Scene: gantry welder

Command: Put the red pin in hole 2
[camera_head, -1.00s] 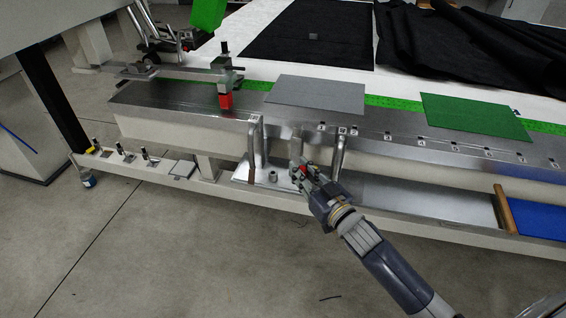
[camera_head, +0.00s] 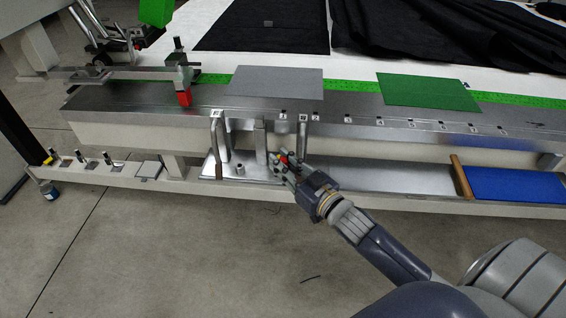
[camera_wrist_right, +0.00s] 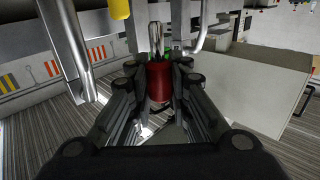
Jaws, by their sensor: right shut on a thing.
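The red pin (camera_wrist_right: 158,82) is gripped between the fingers of my right gripper (camera_wrist_right: 158,75) in the right wrist view. In the head view the right gripper (camera_head: 285,163) sits in front of the bench, by the upright posts on the lower shelf, with a bit of red pin (camera_head: 283,158) between its fingertips. A small tag that looks like number 2 (camera_head: 316,117) lies on the bench's front edge, above and right of the gripper. The hole itself is too small to make out. My left gripper is not in view.
Metal posts (camera_head: 259,142) stand on a plate beside the gripper. The bench top (camera_head: 350,108) holds a grey sheet (camera_head: 275,82) and a green sheet (camera_head: 428,92). A clamp with a red block (camera_head: 184,98) stands left. A blue panel (camera_head: 508,185) lies right.

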